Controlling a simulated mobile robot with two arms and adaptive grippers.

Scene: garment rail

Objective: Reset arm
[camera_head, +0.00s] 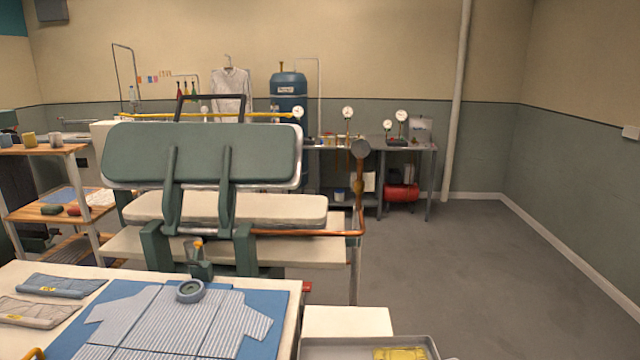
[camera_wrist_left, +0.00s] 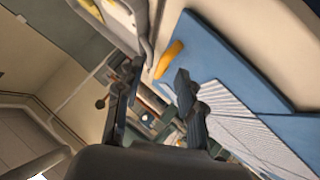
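My left gripper (camera_wrist_left: 156,76) shows in the left wrist view, with its two dark fingers spread apart and nothing between them. A blue mat (camera_wrist_left: 222,62) and part of a striped shirt (camera_wrist_left: 245,125) lie beyond its right finger. In the head view I cannot make out the left gripper. The same striped shirt (camera_head: 170,318) lies flat on the blue mat (camera_head: 262,335) on a white table, with a round grey-green object (camera_head: 190,291) on its collar. My right gripper is in neither view.
A green pressing machine (camera_head: 200,153) stands behind the table, with a copper pipe (camera_head: 310,234) at its right. Folded cloths (camera_head: 62,285) lie at the table's left. A grey tray (camera_head: 425,345) holds a yellow item at the front. The floor (camera_head: 470,265) at the right is clear.

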